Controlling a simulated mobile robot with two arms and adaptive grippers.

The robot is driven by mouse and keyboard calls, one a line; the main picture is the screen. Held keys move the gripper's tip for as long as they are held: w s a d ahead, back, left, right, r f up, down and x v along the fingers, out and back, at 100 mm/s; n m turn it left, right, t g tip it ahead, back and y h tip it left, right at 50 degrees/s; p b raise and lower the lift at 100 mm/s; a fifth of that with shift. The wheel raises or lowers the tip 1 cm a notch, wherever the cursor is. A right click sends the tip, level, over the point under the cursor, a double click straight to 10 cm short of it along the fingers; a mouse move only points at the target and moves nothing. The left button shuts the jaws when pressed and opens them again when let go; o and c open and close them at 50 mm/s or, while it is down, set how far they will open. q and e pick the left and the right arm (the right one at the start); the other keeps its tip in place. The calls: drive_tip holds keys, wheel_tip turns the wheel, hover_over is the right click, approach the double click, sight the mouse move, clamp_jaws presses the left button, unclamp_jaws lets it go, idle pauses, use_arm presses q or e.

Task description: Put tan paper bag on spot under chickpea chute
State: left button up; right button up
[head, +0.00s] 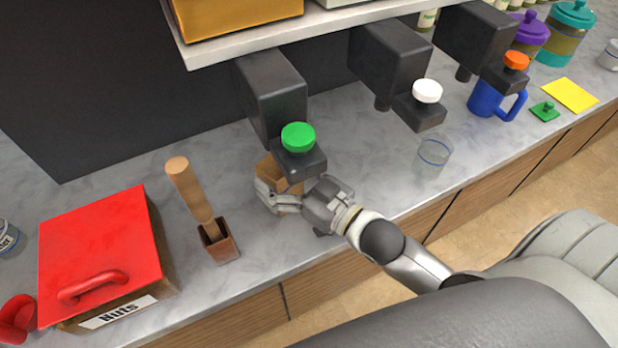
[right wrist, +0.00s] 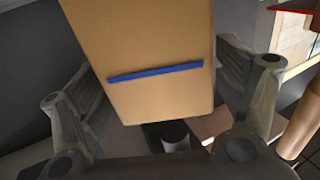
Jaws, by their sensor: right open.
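The tan paper bag (head: 272,172) stands on the grey counter under the dark chute with the green knob (head: 298,137), which partly hides it. My right gripper (head: 279,194) is at the bag, low beneath this chute. In the right wrist view, the bag (right wrist: 150,40) with a blue stripe rises between the spread fingers. The gripper is open, with a finger on each side of the bag; I cannot tell whether either touches it. No chute label can be read, so I cannot tell which is for chickpeas. My left gripper is not in view.
Chutes with a white knob (head: 427,91) and an orange knob (head: 516,61) hang to the right. A clear glass (head: 433,154) and a blue mug (head: 486,99) stand there. A scoop holder (head: 219,243) and a red-lidded Nuts box (head: 98,240) are left.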

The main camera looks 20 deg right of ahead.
drive_tip(key=b+v, duration=0.2)
drive_tip(key=v, duration=0.8)
drive_tip(key=shift+f, duration=0.1)
drive_tip(key=shift+s+d, duration=0.25)
drive_tip(key=shift+s, duration=0.35)
